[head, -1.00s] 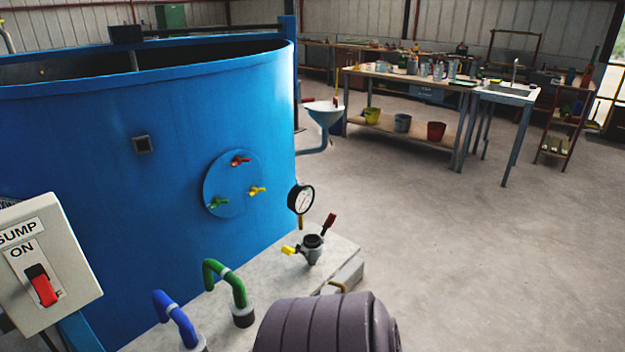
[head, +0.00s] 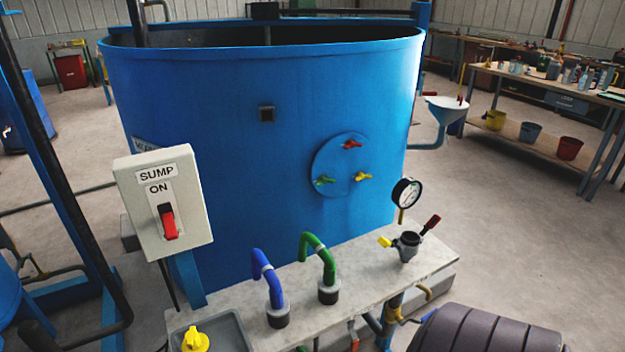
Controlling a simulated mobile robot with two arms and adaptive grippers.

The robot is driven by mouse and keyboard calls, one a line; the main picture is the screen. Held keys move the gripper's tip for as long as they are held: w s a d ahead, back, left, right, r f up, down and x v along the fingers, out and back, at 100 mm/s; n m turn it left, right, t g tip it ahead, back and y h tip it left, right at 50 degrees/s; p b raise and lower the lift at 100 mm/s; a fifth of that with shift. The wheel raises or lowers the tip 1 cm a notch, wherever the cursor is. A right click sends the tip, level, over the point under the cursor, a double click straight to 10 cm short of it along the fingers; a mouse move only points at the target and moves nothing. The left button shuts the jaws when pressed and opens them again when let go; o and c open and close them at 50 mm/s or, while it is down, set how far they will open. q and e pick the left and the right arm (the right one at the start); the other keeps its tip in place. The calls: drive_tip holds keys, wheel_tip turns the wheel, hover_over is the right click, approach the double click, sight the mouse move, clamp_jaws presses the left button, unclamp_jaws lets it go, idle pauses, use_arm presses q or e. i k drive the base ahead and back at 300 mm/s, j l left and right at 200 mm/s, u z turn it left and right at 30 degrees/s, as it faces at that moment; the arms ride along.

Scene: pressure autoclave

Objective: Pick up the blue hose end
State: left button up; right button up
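The blue hose end (head: 268,276) is a bent blue pipe that stands upright in a grey and black collar on the concrete ledge, its tip curving up to the left. The green hose end (head: 321,262) stands just to its right in a similar collar. Neither of my grippers shows in the head view, and nothing is seen touching the blue hose end.
A large blue tank (head: 230,120) stands behind the ledge (head: 365,285). A sump switch box (head: 163,203) rises at the left. A yellow knob (head: 195,341) is at the front left. A gauge (head: 406,193) and valve (head: 408,245) stand right. Open floor lies at right.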

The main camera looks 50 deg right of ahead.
sight(277, 306)
drive_tip(key=k+z, duration=0.15)
drive_tip(key=z, duration=1.1)
